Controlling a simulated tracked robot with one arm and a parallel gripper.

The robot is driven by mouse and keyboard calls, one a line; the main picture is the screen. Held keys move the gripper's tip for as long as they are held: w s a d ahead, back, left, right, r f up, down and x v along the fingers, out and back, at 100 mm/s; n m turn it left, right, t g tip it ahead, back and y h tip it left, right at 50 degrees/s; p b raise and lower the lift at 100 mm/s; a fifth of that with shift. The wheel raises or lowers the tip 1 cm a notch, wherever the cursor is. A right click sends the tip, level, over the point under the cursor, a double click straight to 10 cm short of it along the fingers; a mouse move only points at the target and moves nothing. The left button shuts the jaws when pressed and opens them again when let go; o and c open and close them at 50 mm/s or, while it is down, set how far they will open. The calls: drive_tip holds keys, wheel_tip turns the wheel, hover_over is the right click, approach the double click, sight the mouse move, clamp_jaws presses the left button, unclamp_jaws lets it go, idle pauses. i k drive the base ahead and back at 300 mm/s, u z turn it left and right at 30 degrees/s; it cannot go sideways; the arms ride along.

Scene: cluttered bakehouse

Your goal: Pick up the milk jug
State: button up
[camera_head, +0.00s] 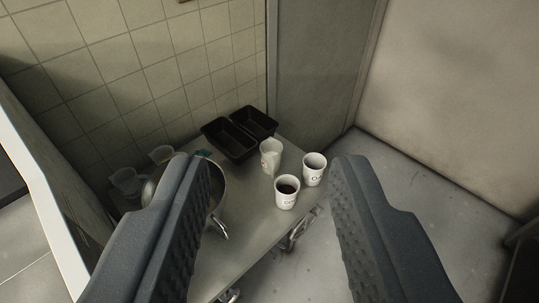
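My gripper (272,168) is open, its two dark ridged fingers wide apart and nothing held between them. Beyond and below it, a white jug-like vessel (270,157) with a small reddish mark stands on a metal table; it may be the milk jug, but I cannot tell for sure. It appears between the fingertips in the picture, apart from both. Two white paper cups with dark print stand close by: a front cup (286,194) with dark contents and a right cup (314,170).
A metal bowl or pan (217,187) is partly hidden behind the left finger. Dark loaf tins (232,137) stand at the back by the tiled wall. Pale containers (127,181) stand at left. The wheeled metal table (250,222) has bare surface in front; open floor lies right.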

sight(271, 149)
drive_tip(key=z, duration=0.5)
drive_tip(key=i, duration=1.35)
drive_tip(key=u, duration=0.25)
